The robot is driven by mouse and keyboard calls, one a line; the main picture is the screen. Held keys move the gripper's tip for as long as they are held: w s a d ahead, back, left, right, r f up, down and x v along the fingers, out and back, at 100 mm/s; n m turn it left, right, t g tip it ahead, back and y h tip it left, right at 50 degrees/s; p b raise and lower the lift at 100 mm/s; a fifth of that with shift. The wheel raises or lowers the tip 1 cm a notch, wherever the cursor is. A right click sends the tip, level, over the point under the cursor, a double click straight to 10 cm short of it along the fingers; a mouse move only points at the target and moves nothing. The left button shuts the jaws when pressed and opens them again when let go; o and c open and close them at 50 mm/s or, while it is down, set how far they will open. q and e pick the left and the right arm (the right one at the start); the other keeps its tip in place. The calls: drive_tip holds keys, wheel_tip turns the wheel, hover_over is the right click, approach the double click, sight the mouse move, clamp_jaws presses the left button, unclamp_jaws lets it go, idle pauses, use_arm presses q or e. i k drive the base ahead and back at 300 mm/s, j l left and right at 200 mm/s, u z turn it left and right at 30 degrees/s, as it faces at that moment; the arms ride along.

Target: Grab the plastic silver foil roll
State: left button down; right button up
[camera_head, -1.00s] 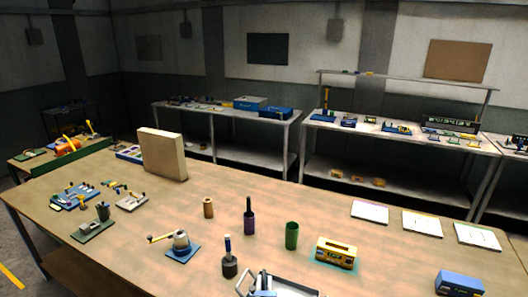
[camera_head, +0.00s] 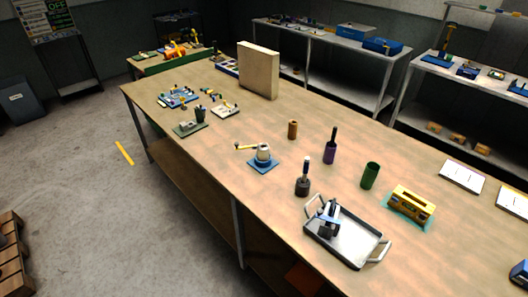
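I cannot clearly make out a plastic silver foil roll. A silver and dark object (camera_head: 329,217), too small to identify, sits at the left end of a metal tray (camera_head: 357,250) with two handles, near the table's front edge. A silver-white rounded piece (camera_head: 263,152) with a yellow arm stands on a blue square base (camera_head: 256,167). A brown cylinder (camera_head: 293,130) stands upright behind it. Neither of my grippers is in view.
The long wooden table (camera_head: 190,158) also holds a purple bottle (camera_head: 330,150), a green cup (camera_head: 370,176), a yellow box (camera_head: 411,203), a dark-based tool (camera_head: 303,185) and a beige block (camera_head: 259,70). Grey floor (camera_head: 90,220) is open at the left; a wooden crate (camera_head: 12,255) stands lower left.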

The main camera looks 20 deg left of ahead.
sight(262, 147)
drive_tip(key=j+z, duration=0.2)
drive_tip(key=z, duration=0.2)
drive_tip(key=i+j+z, duration=0.1)
drive_tip(key=z, duration=0.35)
drive_tip(key=j+z, duration=0.4)
drive_tip(key=k+j+z, duration=0.1)
drive_tip(key=z, duration=0.35)
